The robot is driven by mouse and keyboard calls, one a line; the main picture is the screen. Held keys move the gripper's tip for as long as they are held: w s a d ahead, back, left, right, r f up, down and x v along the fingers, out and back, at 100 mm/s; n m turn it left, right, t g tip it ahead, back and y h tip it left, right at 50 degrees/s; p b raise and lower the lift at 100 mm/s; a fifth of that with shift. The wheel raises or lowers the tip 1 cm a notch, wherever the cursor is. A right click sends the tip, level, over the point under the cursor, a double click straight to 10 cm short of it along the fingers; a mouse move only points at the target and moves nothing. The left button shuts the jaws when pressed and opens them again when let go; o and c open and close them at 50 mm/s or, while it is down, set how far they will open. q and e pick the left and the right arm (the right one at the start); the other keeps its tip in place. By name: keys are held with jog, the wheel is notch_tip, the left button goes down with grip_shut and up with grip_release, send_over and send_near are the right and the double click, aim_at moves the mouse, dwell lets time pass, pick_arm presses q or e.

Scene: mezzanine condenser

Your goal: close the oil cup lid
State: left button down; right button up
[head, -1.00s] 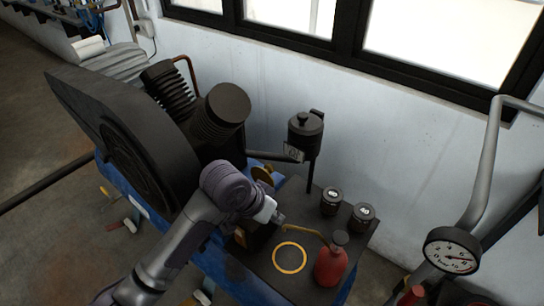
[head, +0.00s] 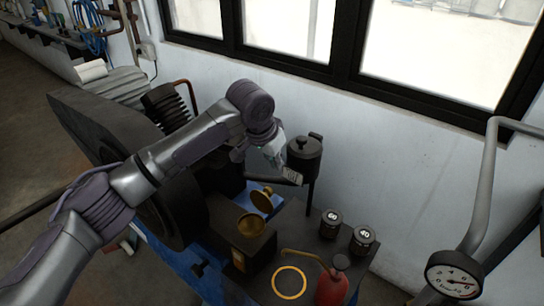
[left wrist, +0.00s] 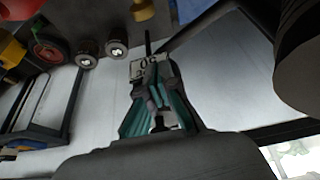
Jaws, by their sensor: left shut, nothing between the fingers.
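My right gripper is not in view.
A black canister (head: 304,154) stands by the wall behind. A red oil can (head: 332,287) with a brass spout, a yellow ring (head: 289,282) and two dark jars marked 60 (head: 331,223) and 40 (head: 362,240) are on the plate right of the cup. A pressure gauge (head: 454,275) is at lower right.

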aim_at(265, 198)
pick_arm(q)
jog(key=f, duration=0.1)
jog(key=s+f, duration=0.1)
jog(key=f, duration=0.1)
jog(key=a+f, duration=0.1)
jog(key=f, duration=0.1)
jog(key=shift+s+p, duration=0.35)
dwell(0.3)
